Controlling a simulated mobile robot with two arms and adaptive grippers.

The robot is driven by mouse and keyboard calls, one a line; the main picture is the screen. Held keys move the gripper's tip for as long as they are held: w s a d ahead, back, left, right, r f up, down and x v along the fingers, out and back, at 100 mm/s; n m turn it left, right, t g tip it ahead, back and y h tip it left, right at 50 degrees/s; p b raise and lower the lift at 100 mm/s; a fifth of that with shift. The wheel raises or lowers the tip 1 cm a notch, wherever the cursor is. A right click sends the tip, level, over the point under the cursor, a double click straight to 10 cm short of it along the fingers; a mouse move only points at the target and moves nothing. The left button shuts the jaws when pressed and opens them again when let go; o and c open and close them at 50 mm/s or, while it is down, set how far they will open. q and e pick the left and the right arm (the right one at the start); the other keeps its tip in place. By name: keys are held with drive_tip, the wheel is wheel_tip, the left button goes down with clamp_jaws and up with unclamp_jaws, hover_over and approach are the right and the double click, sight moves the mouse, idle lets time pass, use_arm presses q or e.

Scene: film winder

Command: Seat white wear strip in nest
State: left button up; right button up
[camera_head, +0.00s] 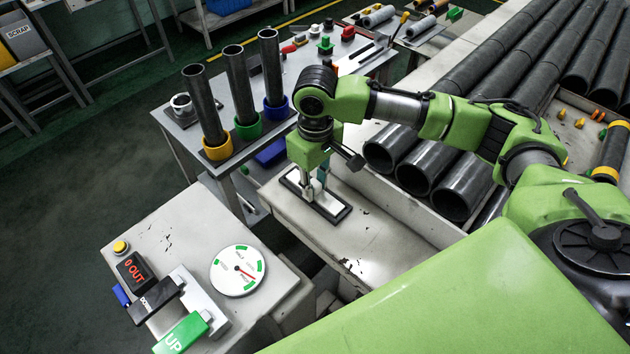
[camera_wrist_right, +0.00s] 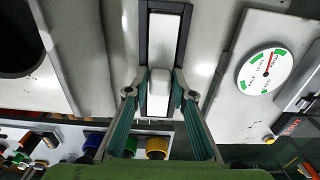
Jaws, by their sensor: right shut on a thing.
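The black rectangular nest (camera_head: 344,215) lies on a pale worktop in the head view; its dark rim also shows in the wrist view (camera_wrist_right: 144,42). The white wear strip (camera_head: 327,204) lies within the outline of the nest rim, roughly lined up with it. In the wrist view the long white strip (camera_wrist_right: 165,38) has a raised white block (camera_wrist_right: 158,92) at its near part. My right gripper (camera_head: 316,190) points down over the strip, its teal fingers (camera_wrist_right: 159,88) shut on that block from both sides. Whether the strip sits fully down is hard to tell. My left gripper is not in view.
Dark tubes stand in yellow, green and blue cups (camera_head: 217,151) behind the nest. A dial (camera_head: 237,270) and a green UP lever (camera_head: 182,333) are on a front-left bench. Large dark pipes (camera_head: 462,190) lie close to the right. The worktop right of the nest is clear.

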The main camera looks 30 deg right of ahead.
sight(315, 184)
drive_tip(key=o, duration=1.1)
drive_tip(key=shift+s+f, duration=0.1)
drive_tip(key=shift+r+b, duration=0.4)
drive_tip(key=shift+r, duration=0.05)
wheel_tip(315, 184, up, 12)
drive_tip(key=b, duration=0.2)
drive_tip(key=shift+r, duration=0.2)
drive_tip(key=shift+f, duration=0.1)
